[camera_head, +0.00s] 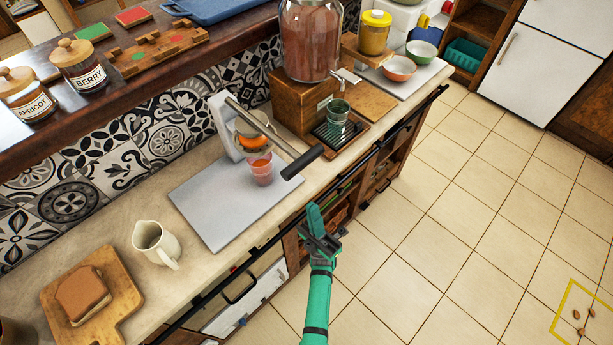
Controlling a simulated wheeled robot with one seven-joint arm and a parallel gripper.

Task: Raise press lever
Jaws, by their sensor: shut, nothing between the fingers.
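A grey and white citrus press (227,128) stands on a light grey board (205,205) on the counter. Its lever (268,127) is a metal bar that slopes down toward the front right and ends in a black handle (302,162). An orange piece (251,142) sits in the press under the lever. A pinkish clear cup (261,170) with some orange in it stands below. My gripper (316,216) is shut and empty. It is in front of the counter edge, lower in the picture than the black handle and apart from it.
A cream pitcher (154,243) and a cutting board (123,300) with bread are at left. A large jar dispenser (311,45) on a wooden box and a green glass (338,114) stand behind right. A black rail (348,178) runs along the counter front.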

